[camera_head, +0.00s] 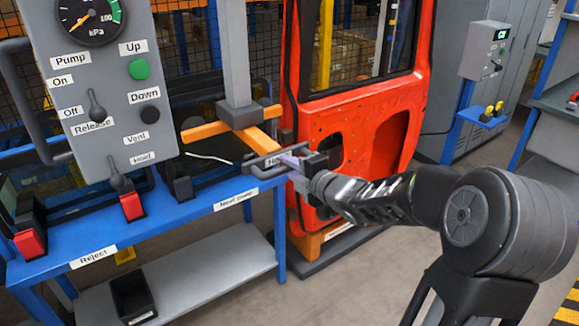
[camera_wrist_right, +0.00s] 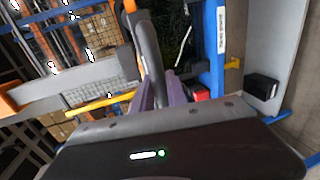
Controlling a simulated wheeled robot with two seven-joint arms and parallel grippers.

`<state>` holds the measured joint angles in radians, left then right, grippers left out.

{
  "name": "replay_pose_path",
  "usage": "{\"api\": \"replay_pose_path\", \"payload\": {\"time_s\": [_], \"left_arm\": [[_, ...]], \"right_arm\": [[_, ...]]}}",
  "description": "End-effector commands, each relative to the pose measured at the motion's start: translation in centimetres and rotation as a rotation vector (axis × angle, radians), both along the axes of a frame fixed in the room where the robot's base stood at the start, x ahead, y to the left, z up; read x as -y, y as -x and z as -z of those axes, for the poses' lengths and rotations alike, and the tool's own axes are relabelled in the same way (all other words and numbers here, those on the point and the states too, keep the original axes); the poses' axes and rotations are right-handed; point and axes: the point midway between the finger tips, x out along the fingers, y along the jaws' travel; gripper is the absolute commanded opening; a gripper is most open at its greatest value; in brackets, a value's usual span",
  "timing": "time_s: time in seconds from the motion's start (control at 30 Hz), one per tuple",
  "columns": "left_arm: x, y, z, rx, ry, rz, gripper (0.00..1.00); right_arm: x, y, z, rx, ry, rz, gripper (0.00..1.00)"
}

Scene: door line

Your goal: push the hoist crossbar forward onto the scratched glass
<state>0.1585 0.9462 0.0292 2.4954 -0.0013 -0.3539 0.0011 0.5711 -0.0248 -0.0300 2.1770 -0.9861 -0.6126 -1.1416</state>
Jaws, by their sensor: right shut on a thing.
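The orange hoist crossbar (camera_head: 205,131) hangs under a grey vertical post (camera_head: 234,60) in the head view. A dark grey handle (camera_head: 262,171) with a partly hidden label sits at its near right end. My right gripper (camera_head: 291,162) is shut on this handle. In the right wrist view the handle (camera_wrist_right: 147,45) runs up from between my purple-grey fingers (camera_wrist_right: 163,95). The dark glass lies low behind the blue bench edge, with a pale scratch (camera_head: 208,157) on it, partly hidden by the control panel. I cannot tell whether the crossbar touches it. My left gripper is not in view.
A grey control panel (camera_head: 110,90) with a gauge stands at the left. The blue bench (camera_head: 190,212) bears "Reject" and "Next pane" labels and red-tipped clamps (camera_head: 132,206). An orange-red door (camera_head: 360,110) stands close behind my gripper. A black bin (camera_head: 133,292) sits on the lower shelf.

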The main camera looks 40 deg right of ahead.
Motion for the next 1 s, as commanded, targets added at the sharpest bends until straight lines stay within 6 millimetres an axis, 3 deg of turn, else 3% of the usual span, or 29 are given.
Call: {"api": "replay_pose_path", "payload": {"time_s": [0.1,1.0], "left_arm": [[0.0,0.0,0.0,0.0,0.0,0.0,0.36],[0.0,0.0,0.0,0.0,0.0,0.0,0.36]], "right_arm": [[0.0,0.01,0.02,-0.001,0.0,0.0,0.0],[0.0,0.01,0.0,0.0,0.0,0.0,0.0]]}}
